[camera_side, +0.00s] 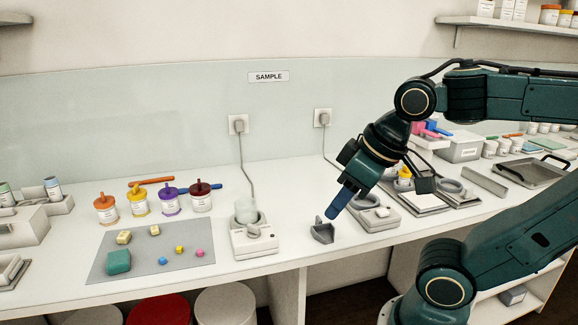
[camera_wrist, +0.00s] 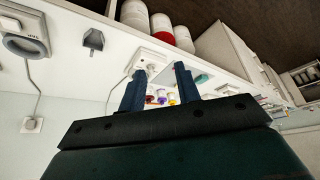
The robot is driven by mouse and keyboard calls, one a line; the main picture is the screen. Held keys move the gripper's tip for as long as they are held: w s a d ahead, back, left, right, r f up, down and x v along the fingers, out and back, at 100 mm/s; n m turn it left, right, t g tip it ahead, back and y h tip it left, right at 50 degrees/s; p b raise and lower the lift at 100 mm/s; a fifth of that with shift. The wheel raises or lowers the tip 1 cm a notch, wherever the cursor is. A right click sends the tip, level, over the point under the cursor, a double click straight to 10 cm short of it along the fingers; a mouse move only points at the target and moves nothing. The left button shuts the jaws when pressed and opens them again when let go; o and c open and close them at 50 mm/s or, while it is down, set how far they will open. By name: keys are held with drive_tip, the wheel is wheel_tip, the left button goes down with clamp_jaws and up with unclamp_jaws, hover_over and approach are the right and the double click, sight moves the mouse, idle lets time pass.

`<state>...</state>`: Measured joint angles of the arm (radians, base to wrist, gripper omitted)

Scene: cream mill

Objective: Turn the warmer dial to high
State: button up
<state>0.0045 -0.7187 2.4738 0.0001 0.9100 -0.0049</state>
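A white warmer unit (camera_side: 256,245) stands on the counter with a clear beaker (camera_side: 246,211) on top. A small round knob, seemingly its dial (camera_side: 254,231), shows at the front beside the beaker; its setting is too small to read. The unit also shows in the wrist view (camera_wrist: 151,58), beyond the fingertips. My gripper (camera_side: 333,212) is to the right of the warmer, above the counter and apart from it. In the wrist view my gripper (camera_wrist: 158,76) has its two blue fingers spread, with nothing held between them.
A small grey holder (camera_side: 322,231) stands just below my gripper. Another white device (camera_side: 379,218) is close on its right. Left of the warmer are a grey mat (camera_side: 140,262) with coloured blocks and several lidded jars (camera_side: 169,202). A cord runs up behind the warmer to an outlet (camera_side: 238,124).

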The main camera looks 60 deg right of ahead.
drive_tip(key=g, duration=0.5)
hover_over(253, 226)
drive_tip(key=shift+d+f, duration=0.1)
drive_tip(key=shift+f, duration=0.85)
drive_tip(key=shift+f, duration=0.15)
wheel_tip(253, 226, down, 14)
drive_tip(key=shift+r, duration=0.25)
clamp_jaws()
